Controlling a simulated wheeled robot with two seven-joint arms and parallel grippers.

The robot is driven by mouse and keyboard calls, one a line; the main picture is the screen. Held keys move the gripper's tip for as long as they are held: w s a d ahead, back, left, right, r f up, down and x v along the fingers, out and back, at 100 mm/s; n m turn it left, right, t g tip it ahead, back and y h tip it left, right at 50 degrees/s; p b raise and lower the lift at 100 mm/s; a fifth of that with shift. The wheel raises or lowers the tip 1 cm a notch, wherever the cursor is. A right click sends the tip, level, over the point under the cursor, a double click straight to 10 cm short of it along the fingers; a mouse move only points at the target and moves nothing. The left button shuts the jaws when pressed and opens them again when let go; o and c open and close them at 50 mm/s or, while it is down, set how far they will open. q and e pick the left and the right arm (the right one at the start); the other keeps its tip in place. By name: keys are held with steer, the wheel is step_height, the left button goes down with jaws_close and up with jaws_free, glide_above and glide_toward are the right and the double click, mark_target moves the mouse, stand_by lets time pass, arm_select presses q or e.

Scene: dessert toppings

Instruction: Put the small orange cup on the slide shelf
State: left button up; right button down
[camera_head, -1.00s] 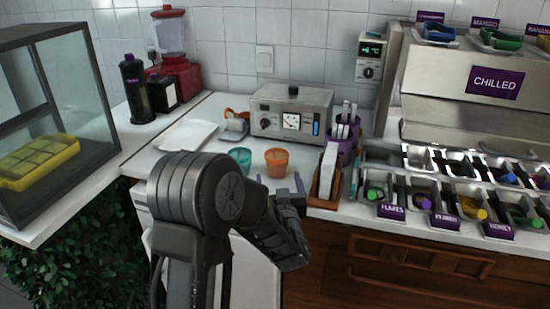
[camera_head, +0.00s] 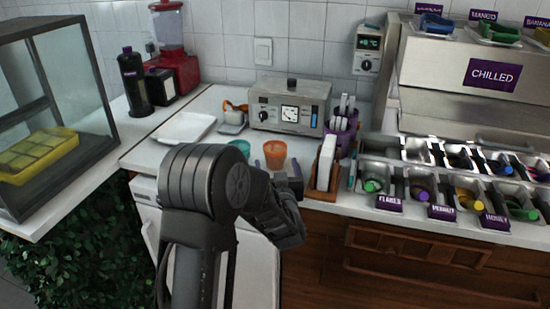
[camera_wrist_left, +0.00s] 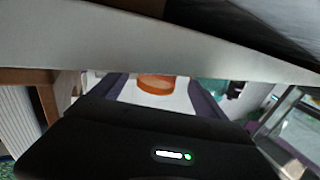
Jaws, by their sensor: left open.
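The small orange cup (camera_head: 274,155) stands upright on the white counter, beside a teal cup (camera_head: 240,147) to its left. My left gripper (camera_head: 277,169) is open just in front of the orange cup, with its purple fingers spread to either side. In the left wrist view the orange cup (camera_wrist_left: 156,84) shows between the two fingers, a little beyond them. I cannot tell whether any finger touches it. No slide shelf can be made out for certain. My right gripper is not in view.
A wooden holder (camera_head: 324,170) stands close to the right of the gripper. A grey machine (camera_head: 290,106) stands behind the cups and a white plate (camera_head: 186,127) lies to the left. Topping trays line the right. In the wrist view, a pale counter edge (camera_wrist_left: 60,45) crosses closely above.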

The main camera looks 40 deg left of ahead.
mark_target(276, 161)
arm_select(q)
steer(key=x, duration=0.4)
steer(key=shift+w+a, duration=0.1)
steer(key=shift+w, duration=0.1)
steer(key=shift+c, duration=0.6)
steer(key=c, duration=1.4)
step_height(276, 161, up, 10)
steer(key=p, duration=0.1)
